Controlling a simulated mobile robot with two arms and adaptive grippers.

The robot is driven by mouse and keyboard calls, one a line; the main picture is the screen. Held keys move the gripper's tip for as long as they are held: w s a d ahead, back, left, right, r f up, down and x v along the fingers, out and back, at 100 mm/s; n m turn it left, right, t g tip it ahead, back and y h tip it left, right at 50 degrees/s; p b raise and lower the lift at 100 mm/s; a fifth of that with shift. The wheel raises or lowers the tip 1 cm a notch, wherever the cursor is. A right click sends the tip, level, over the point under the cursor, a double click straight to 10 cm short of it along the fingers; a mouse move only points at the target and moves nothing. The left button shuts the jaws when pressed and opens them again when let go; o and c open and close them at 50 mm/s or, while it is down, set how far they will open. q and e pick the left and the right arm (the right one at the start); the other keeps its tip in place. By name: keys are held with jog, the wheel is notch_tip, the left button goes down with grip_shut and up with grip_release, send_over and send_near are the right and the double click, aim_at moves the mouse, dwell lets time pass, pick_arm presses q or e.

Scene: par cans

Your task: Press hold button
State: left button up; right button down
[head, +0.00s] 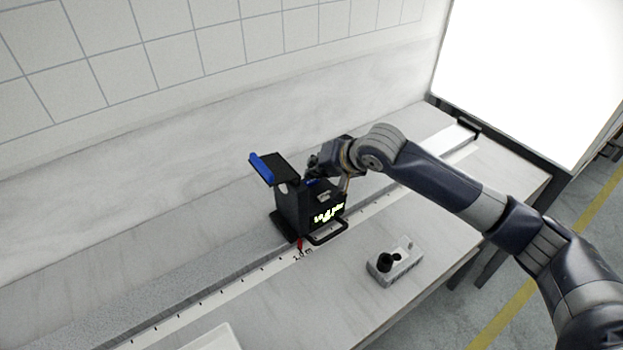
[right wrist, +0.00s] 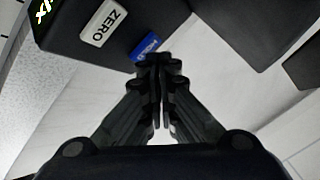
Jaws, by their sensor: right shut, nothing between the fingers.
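The black device (head: 293,208) with a green lit display stands upright on the bench. In the right wrist view its dark top carries a white button marked ZERO (right wrist: 104,23) and a blue button (right wrist: 146,46) with partly hidden lettering. My right gripper (head: 314,170) reaches over the device from the right. In the right wrist view its fingers (right wrist: 158,62) are shut and empty. Their tips overlap the right lower edge of the blue button; I cannot tell whether they touch it. My left gripper is not in view.
A raised black platform with a blue edge (head: 261,169) rises from the device's left side. A small grey box with a black knob (head: 386,262) sits at the front right. A white scale strip (head: 215,300) runs along the bench. A pale tray edge (head: 217,338) shows at the bottom.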

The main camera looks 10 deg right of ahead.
jog(key=shift+f, duration=0.45)
dwell(0.8)
jog(key=shift+r, duration=0.1)
jog(key=shift+r+p, duration=0.75)
jog(key=shift+p, duration=0.5)
notch_tip(320, 180, up, 5)
jog(key=p, duration=0.6)
